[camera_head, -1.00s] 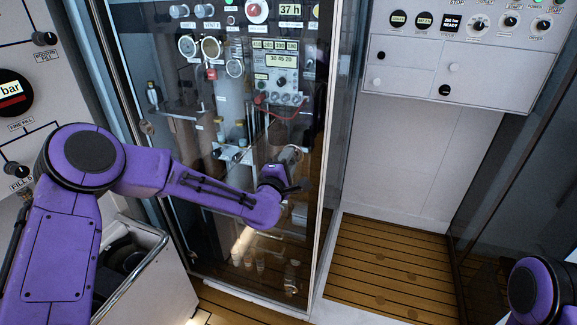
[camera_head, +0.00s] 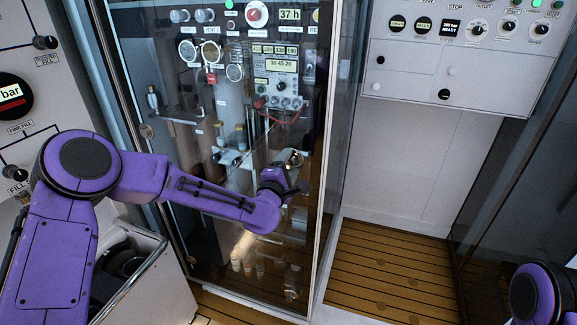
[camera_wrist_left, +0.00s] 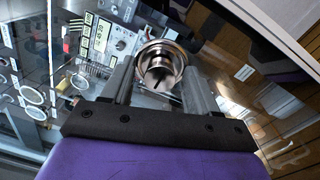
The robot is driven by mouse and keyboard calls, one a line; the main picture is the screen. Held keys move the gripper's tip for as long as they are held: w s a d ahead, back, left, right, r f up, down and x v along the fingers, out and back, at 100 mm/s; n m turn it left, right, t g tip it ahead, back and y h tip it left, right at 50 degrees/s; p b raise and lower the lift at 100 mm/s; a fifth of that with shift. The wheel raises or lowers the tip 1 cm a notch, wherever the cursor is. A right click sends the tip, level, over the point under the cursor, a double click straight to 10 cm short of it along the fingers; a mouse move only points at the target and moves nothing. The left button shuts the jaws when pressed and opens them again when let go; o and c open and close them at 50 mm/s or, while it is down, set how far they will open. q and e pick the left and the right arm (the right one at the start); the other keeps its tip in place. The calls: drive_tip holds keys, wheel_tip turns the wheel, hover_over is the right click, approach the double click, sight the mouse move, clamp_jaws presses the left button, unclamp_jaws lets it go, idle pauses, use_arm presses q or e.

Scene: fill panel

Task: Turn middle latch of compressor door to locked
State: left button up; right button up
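The compressor door (camera_head: 225,190) is a tall glass panel in a metal frame and looks closed. A round metal latch (camera_wrist_left: 160,68) with a dark slot shows near the door's right side in the left wrist view. My left gripper (camera_wrist_left: 160,88) faces it, with one finger on each side of the latch. The fingers are apart; I cannot tell whether they touch it. In the head view, my left gripper (camera_head: 293,163) is small against the glass and largely covers the latch. My right gripper is out of view; only a purple part of that arm shows at lower right.
Behind the glass are gauges, a display (camera_head: 282,66) and pipes. A white control panel (camera_head: 455,65) is at upper right, and a gauge panel (camera_head: 15,95) at far left. A pale bin with a metal rail (camera_head: 135,275) stands at lower left. The wooden floor (camera_head: 385,270) on the right is clear.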

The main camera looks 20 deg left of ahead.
use_arm(q)
drive_tip(key=shift+s, duration=0.1)
drive_tip(key=s+b, duration=0.2)
drive_tip(key=s, duration=0.8)
drive_tip(key=shift+s+a+f, duration=0.15)
drive_tip(key=shift+a+f, duration=0.05)
